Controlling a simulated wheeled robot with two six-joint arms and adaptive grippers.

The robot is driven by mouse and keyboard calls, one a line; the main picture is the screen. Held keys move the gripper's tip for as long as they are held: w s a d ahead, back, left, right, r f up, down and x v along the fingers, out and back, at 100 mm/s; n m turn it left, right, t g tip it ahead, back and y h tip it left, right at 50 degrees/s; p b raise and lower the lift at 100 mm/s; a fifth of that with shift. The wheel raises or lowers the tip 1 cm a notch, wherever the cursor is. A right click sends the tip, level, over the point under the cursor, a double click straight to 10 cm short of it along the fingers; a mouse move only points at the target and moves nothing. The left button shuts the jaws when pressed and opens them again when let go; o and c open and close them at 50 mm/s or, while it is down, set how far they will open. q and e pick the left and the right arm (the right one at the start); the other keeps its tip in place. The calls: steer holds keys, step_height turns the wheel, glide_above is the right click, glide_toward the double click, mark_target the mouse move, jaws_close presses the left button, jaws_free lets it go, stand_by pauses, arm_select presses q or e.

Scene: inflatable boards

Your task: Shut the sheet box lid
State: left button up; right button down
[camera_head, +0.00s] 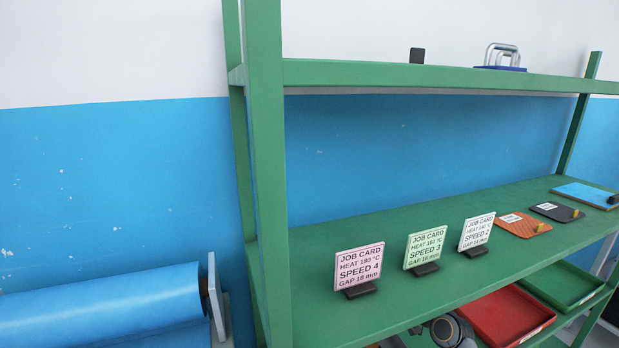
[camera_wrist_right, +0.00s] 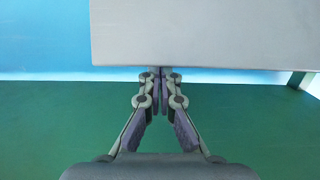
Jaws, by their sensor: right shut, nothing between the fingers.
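No sheet box that I can make out shows in the head view. In the right wrist view a flat, plain light grey panel (camera_wrist_right: 215,35) fills the upper right; I cannot tell whether it is the lid. My right gripper (camera_wrist_right: 160,73) is shut and empty, its fingertips together at the panel's lower edge. I cannot tell whether they touch it. My left gripper is in neither view.
A green shelf rack (camera_head: 310,245) holds a pink job card (camera_head: 358,267), a green one (camera_head: 425,248) and a white one (camera_head: 476,232). Lower down are a red tray (camera_head: 507,313) and a green tray (camera_head: 566,285). A blue roll (camera_head: 100,310) lies at the left.

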steer(key=shift+f+b, duration=0.4)
steer(key=shift+b, duration=0.05)
stand_by(0.3)
steer(key=shift+s, duration=0.1)
steer(key=shift+f+v, duration=0.2)
steer(key=shift+v, duration=0.75)
steer(key=shift+f+v, duration=0.2)
steer(key=shift+v, duration=0.75)
steer(key=shift+f+v, duration=0.2)
steer(key=shift+v, duration=0.75)
steer(key=shift+s+d, duration=0.1)
steer(key=shift+s+d+f, duration=0.3)
steer(key=shift+s+f, duration=0.05)
steer(key=shift+s, duration=0.4)
steer(key=shift+s+d+f, duration=0.25)
steer(key=shift+s+f, duration=0.1)
steer(key=shift+s, duration=0.45)
steer(key=shift+s+d+f, duration=0.3)
steer(key=shift+s+f, duration=0.05)
steer(key=shift+s, duration=0.4)
steer(key=shift+f, duration=0.1)
steer(key=shift+s+d+f+b, duration=0.25)
steer(key=shift+s+f+b, duration=0.15)
steer(key=shift+s+f, duration=0.2)
steer(key=shift+s+d+f+b, duration=0.2)
steer(key=shift+s+f+b, duration=0.2)
steer(key=shift+s+f, duration=0.2)
steer(key=shift+s+d+f+b, duration=0.25)
steer(key=shift+s+f+b, duration=0.2)
steer(key=shift+s, duration=0.25)
